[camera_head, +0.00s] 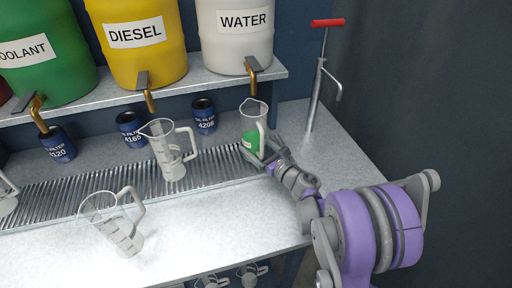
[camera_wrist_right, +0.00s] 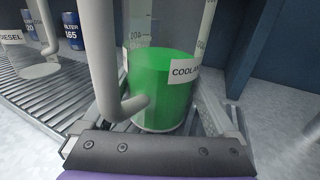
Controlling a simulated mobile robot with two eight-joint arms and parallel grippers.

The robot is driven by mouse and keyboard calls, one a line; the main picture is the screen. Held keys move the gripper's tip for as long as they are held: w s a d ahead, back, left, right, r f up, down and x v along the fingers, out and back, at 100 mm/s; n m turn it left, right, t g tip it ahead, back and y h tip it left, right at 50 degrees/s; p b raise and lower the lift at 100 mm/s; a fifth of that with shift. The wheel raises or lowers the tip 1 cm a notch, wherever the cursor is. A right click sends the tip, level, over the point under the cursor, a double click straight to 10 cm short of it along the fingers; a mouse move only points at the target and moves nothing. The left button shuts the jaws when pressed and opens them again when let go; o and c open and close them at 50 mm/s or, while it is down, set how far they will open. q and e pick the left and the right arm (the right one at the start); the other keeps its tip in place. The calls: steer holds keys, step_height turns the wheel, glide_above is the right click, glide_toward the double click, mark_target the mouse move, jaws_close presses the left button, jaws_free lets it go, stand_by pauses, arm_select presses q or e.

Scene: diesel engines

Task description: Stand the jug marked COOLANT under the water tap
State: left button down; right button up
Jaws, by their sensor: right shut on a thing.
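The jug marked COOLANT (camera_head: 246,141) is clear with green liquid in its lower part. In the head view it is upright at the right end of the grate, below the brass water tap (camera_head: 252,77) of the white WATER barrel (camera_head: 228,42). My right gripper (camera_head: 265,152) is shut on this jug near its lower part, coming from the right. In the right wrist view the green-filled jug (camera_wrist_right: 160,95) stands between the fingers, with its label partly cut off and its handle in front. I cannot tell whether its base touches the grate. My left gripper is not in view.
A clear jug (camera_head: 170,160) stands on the grate (camera_head: 100,183) left of the held one, and another (camera_head: 122,232) on the bench in front. Blue oil filters (camera_head: 204,115) stand behind. A red-handled pump (camera_head: 316,90) stands at the right. DIESEL (camera_head: 137,45) and COOLANT barrels (camera_head: 42,60) are on the shelf.

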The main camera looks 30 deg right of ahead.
steer(key=shift+f, duration=0.2)
steer(key=shift+f, duration=0.15)
steer(key=o, duration=1.6)
steer(key=shift+c, duration=0.2)
steer(key=shift+r, duration=0.3)
steer(key=s, duration=0.4)
steer(key=s+d, duration=0.1)
steer(key=s, duration=0.7)
steer(key=shift+d+f+b, duration=0.1)
steer(key=shift+d+b, duration=0.3)
